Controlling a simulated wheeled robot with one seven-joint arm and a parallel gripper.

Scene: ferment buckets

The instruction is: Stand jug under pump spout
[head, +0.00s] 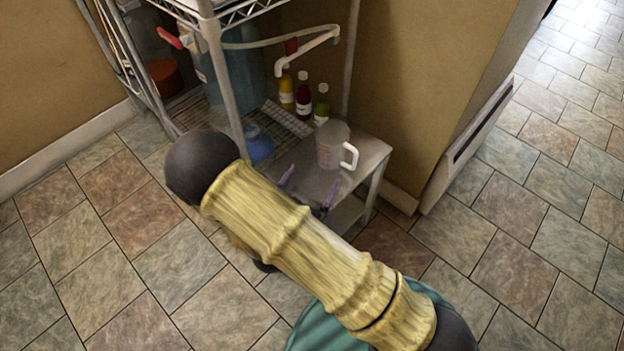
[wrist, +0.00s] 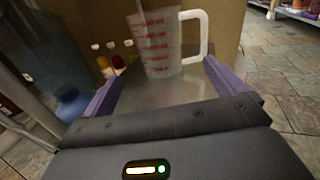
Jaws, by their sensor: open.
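A clear measuring jug (head: 332,146) with red markings and a white handle stands upright on a small metal table (head: 366,150). A white bent pipe (head: 312,50), apparently the pump spout, ends in a downturned tip above and left of the jug, near the shelf rack. The jug is not under the tip in the head view. My gripper (head: 310,185) is open and empty, with purple fingers over the table's near edge. In the wrist view the jug (wrist: 156,42) stands beyond the fingertips, apart from them, with its handle on the right. The spout is not clear there.
Bottles of yellow (head: 286,92), red (head: 303,96) and green (head: 322,104) stand behind the jug. A blue container (head: 258,144) sits left of the table inside the wire rack (head: 222,75). A wall corner (head: 420,100) is close on the right. The tiled floor at right is clear.

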